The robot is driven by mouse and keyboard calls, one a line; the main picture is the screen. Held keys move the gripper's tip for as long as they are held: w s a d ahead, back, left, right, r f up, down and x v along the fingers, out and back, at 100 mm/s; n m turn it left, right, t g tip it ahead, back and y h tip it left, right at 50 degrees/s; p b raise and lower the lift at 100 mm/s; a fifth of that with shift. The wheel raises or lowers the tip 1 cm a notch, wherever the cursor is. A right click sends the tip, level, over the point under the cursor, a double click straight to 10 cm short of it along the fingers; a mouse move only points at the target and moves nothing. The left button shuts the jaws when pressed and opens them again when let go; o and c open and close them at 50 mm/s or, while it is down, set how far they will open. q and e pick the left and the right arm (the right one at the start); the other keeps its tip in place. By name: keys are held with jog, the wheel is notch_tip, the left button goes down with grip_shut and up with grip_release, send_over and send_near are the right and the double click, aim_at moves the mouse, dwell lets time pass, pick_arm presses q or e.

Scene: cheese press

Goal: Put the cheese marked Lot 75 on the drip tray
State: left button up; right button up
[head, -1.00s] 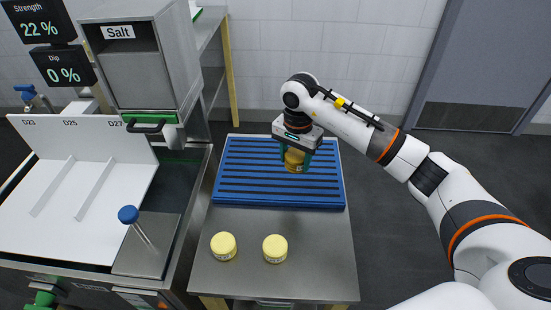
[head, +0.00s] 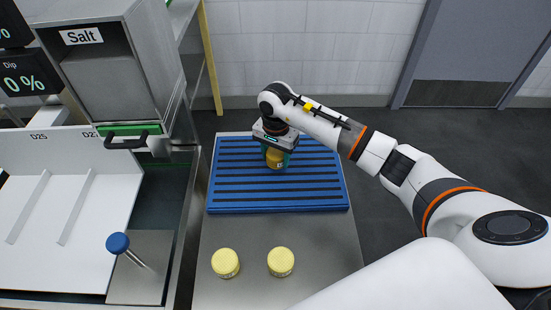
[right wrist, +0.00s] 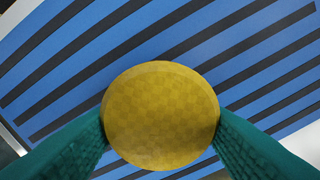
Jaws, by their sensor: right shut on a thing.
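My right gripper (head: 275,158) is shut on a yellow round cheese (head: 275,161) over the blue slatted drip tray (head: 280,195). In the right wrist view the cheese (right wrist: 160,115) sits between the two green fingers, with the tray's slats (right wrist: 60,60) behind it. I cannot tell whether the cheese touches the tray. No lot mark on it is readable. Two other pale yellow cheeses, a left one (head: 225,262) and a right one (head: 281,261), stand on the steel table in front of the tray. My left gripper is not in view.
A steel salt hopper (head: 105,75) with a green-edged drawer stands to the left. Below it are a white divided board (head: 60,205) and a blue-knobbed tool (head: 118,243). The steel table (head: 240,232) is bare around the two cheeses. Most of the tray is empty.

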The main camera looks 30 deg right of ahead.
notch_tip(320, 180, down, 2)
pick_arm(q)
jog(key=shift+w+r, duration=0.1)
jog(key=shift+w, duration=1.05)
pick_arm(e)
jog(key=shift+f, duration=0.1)
jog(key=o, duration=0.7)
jog(key=shift+c, duration=0.2)
jog(key=o, duration=0.4)
jog(key=shift+c, duration=0.2)
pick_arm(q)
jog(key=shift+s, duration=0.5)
